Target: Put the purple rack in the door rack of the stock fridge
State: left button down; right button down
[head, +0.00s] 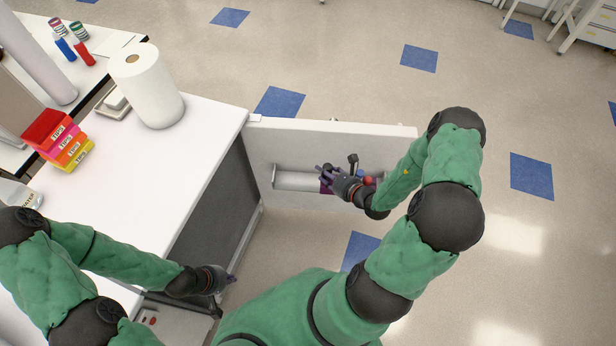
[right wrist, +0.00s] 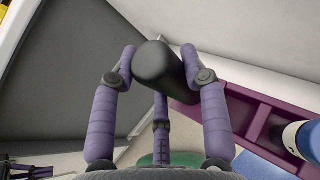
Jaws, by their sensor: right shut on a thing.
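The purple rack (right wrist: 250,108) shows in the right wrist view as a purple tray with dividers and a white-and-blue bottle (right wrist: 300,140) in it. My right gripper (right wrist: 160,70) is shut on a dark rounded part that appears to belong to the rack. In the head view, my right gripper (head: 327,174) is at the open door (head: 345,140) of the stock fridge and hides most of the purple rack (head: 325,187). The door rack (head: 296,181) is a pale shelf on the door's inner face. I cannot tell whether the purple rack touches it. My left gripper (head: 229,284) is low beside the counter; its fingers are unclear.
The white counter (head: 205,125) bears a paper roll (head: 150,90) and stacked tip boxes (head: 62,140). A red-capped item (head: 368,181) is beside my right gripper. The floor beyond the door is clear.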

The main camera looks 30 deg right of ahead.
jog(key=w+a+f+b, duration=0.2)
jog(key=w+f+b, duration=0.4)
jog(key=w+f, duration=0.6)
jog(key=shift+w+a+f, duration=0.25)
jog(key=shift+w+a, duration=0.05)
jog(key=shift+w, duration=0.1)
jog(key=shift+f+b, duration=0.2)
jog(key=shift+b, duration=0.15)
jog(key=c, duration=0.6)
grip_release()
jog(key=shift+c, duration=0.2)
